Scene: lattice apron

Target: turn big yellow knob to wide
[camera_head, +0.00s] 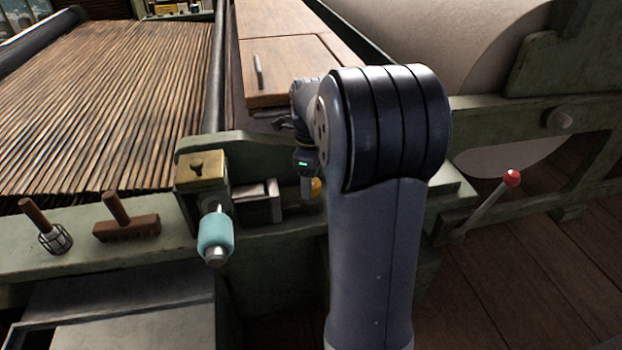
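A small part of a yellow knob (316,187) shows on the green machine rail (270,228), just left of my upright arm link. My arm hides the rest of it, and no setting mark is readable. My gripper (307,188) points down right beside the knob, overlapping its left side in the picture. I cannot tell if it touches or holds the knob, or how far its fingers are apart.
A brass-topped box (201,168) and a teal-handled crank (216,235) stand left of the knob. A brush (127,226) and a wooden-handled tool (46,228) lie farther left. A red-tipped lever (490,200) rises at right. A wooden lid (285,65) lies behind.

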